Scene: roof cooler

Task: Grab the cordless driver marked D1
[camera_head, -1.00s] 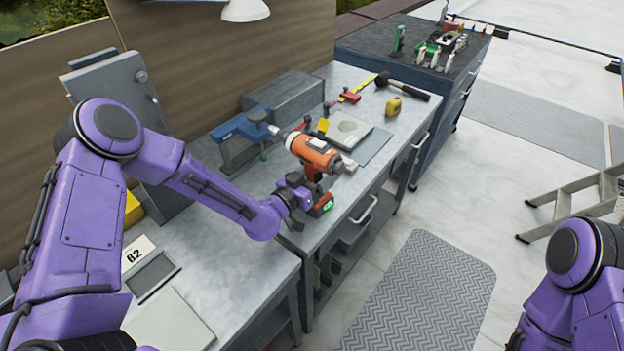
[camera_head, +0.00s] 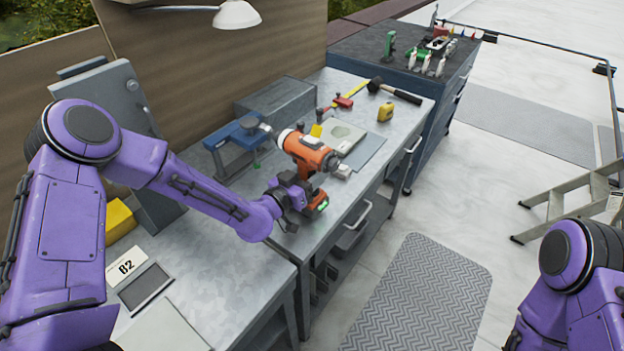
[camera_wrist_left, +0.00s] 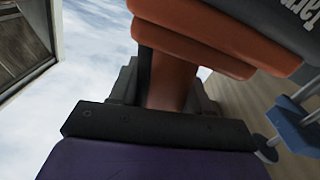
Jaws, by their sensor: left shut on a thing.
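The orange and dark cordless driver (camera_head: 308,152) is upright above the metal workbench (camera_head: 222,268) in the head view, with a green light near its base. No D1 mark can be read on it. My left gripper (camera_head: 296,188) is shut on the driver's handle, with its fingers largely hidden. In the left wrist view the driver's orange body (camera_wrist_left: 190,50) fills the top and its handle runs down between the dark fingers (camera_wrist_left: 160,125). Whether the driver's base touches the bench cannot be told. My right arm shows at the lower right; its gripper is out of view.
A blue vise (camera_head: 238,135) stands left of the driver. A grey board (camera_head: 350,145), a yellow tape measure (camera_head: 385,111) and a mallet (camera_head: 395,90) lie behind it. A label plate (camera_head: 127,266) is at the left. A stepladder (camera_head: 575,200) stands at the right.

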